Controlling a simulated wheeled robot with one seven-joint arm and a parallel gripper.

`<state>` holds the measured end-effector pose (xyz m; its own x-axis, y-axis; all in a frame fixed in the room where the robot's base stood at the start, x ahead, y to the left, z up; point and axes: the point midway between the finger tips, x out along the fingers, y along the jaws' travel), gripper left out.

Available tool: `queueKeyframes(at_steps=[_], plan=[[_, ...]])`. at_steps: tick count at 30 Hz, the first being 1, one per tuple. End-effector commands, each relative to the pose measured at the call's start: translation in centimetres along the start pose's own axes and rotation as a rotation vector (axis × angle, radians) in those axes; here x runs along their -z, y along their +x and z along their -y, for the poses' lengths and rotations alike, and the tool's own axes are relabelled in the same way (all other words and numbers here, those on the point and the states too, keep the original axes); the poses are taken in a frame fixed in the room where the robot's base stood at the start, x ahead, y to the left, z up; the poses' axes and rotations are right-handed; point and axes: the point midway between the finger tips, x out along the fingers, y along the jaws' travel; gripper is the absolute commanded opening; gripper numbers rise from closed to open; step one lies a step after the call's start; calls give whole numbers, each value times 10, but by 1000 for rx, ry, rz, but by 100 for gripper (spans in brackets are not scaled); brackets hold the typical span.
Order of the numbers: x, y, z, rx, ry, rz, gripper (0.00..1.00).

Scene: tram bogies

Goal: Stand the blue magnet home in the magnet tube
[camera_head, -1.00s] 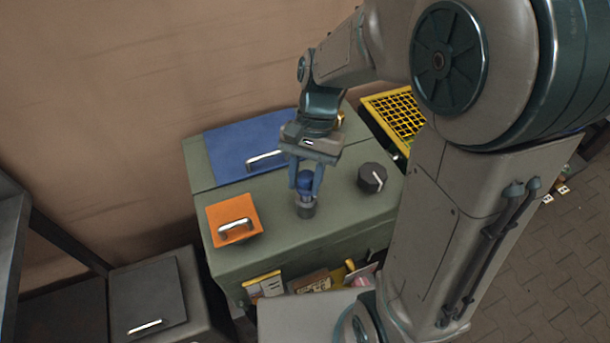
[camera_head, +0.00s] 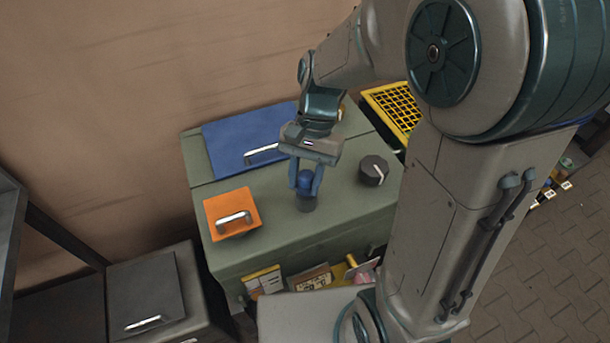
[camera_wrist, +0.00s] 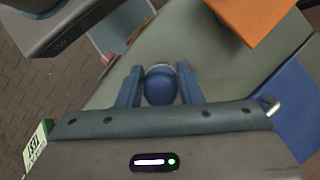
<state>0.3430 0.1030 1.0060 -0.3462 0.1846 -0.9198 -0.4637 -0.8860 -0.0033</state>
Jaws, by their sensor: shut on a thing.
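The blue magnet (camera_head: 305,180) has a rounded blue top and stands about upright between the fingers of my gripper (camera_head: 306,189), which is shut on it. In the wrist view its round blue top (camera_wrist: 160,86) sits between the two blue fingers of my gripper (camera_wrist: 159,88).
A yellow grid tray (camera_head: 395,108) is behind at right.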

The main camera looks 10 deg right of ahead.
Motion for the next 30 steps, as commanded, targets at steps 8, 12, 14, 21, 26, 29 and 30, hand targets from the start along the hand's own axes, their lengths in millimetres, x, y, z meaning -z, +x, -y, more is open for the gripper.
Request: queueKeyframes(at_steps=[8, 12, 14, 21, 26, 29, 30], plan=[[3, 7, 0, 0, 0, 0, 0], [4, 10, 0, 0, 0, 0, 0], [5, 12, 0, 0, 0, 0, 0], [5, 11, 0, 0, 0, 0, 58], [5, 11, 0, 0, 0, 0, 58], [5, 5, 0, 1, 0, -1, 58], [5, 1, 0, 1, -1, -2, 58]])
